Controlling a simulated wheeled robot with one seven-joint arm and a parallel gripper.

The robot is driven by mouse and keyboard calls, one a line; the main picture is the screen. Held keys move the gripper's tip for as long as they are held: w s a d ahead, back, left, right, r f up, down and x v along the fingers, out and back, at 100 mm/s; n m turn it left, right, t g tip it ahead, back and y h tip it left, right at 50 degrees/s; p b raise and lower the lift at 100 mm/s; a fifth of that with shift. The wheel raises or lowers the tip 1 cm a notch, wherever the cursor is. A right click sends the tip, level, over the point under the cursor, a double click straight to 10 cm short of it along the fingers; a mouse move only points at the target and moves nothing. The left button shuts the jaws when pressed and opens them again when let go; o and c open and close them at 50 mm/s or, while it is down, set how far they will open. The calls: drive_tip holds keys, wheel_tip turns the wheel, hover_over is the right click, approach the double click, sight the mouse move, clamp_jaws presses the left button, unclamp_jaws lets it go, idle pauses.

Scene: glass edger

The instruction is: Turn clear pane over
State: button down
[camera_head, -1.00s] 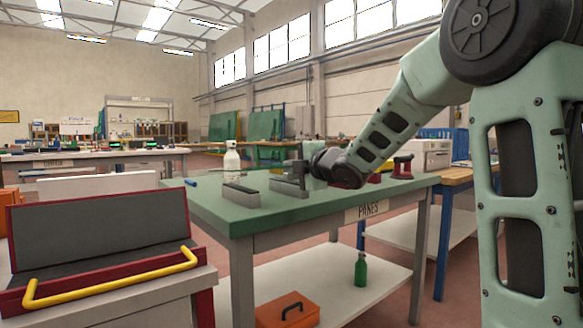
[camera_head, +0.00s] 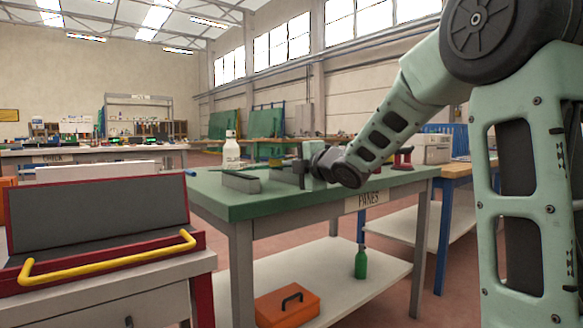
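My gripper (camera_head: 301,172) is low over the green-topped table labelled PANES (camera_head: 325,190), seen from the side and small. A thin, faint greenish edge runs left from my gripper above two grey support blocks. It may be the clear pane, but I cannot make out its outline or whether my gripper holds it. One grey block (camera_head: 241,184) with a dark top lies left of my gripper. The other grey block (camera_head: 284,175) is close beside it, partly hidden.
A white bottle (camera_head: 231,152) stands behind the blocks. A red tool (camera_head: 403,158) lies at the table's right. A red case with a yellow handle (camera_head: 110,258) is at front left. An orange box (camera_head: 287,304) and green bottle (camera_head: 361,263) are on the lower shelf.

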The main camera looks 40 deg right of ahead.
drive_tip(key=shift+f+b, duration=0.3)
drive_tip(key=shift+b, duration=0.15)
idle(0.4)
drive_tip(key=c, duration=1.6)
unclamp_jaws()
drive_tip(key=shift+o, duration=0.2)
drive_tip(key=shift+f, duration=0.15)
drive_tip(key=s+r+p, duration=0.2)
drive_tip(key=s+p, duration=0.3)
drive_tip(key=s, duration=1.2)
drive_tip(key=shift+s, duration=0.15)
drive_tip(key=shift+f, duration=0.1)
